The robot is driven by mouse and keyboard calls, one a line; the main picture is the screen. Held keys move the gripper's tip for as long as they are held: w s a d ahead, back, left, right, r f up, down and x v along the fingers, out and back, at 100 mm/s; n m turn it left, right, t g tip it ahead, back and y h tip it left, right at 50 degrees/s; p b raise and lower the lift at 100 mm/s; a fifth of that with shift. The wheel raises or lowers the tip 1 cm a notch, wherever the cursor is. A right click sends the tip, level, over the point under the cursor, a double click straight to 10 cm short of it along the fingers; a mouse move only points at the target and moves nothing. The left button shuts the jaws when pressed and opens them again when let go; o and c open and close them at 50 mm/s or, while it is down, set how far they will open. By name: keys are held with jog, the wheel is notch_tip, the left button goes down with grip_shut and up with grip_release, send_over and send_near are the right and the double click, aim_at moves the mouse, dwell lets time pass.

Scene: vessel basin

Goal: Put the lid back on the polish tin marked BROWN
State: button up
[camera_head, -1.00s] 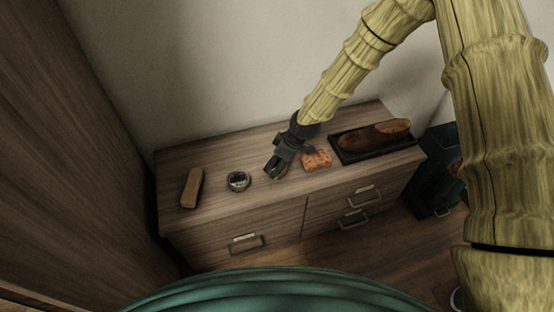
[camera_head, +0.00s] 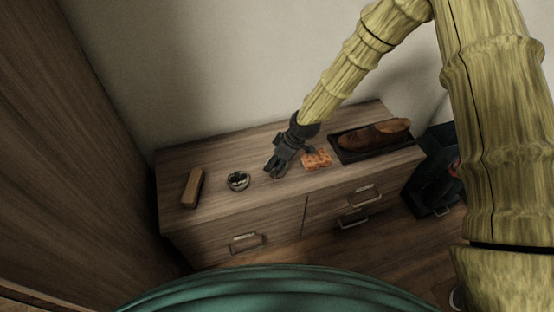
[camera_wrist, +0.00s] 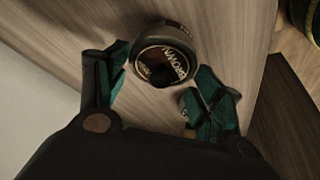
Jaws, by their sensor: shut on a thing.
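The round polish tin (camera_head: 238,181) stands on the dresser top, left of my gripper in the head view. In the wrist view a round dark piece lettered BROWN (camera_wrist: 177,60), with a dark patch at its near edge, shows between and just beyond my fingertips. My gripper (camera_head: 272,168) is over the dresser between the tin and the orange sponge, angled down. It also shows in the wrist view (camera_wrist: 165,80), its two fingers apart. It is shut on the lid, whose outline is hard to make out.
A brown brush (camera_head: 192,188) lies at the left end. An orange sponge (camera_head: 317,160) lies right of my gripper, and a brown shoe (camera_head: 372,136) rests in a dark tray (camera_head: 343,153) farther right. The wall is behind. The wood between brush and tin is clear.

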jog(key=o, duration=0.9)
jog(key=shift+o, duration=0.8)
jog(key=shift+r+p, duration=2.7)
jog(key=shift+r, duration=0.8)
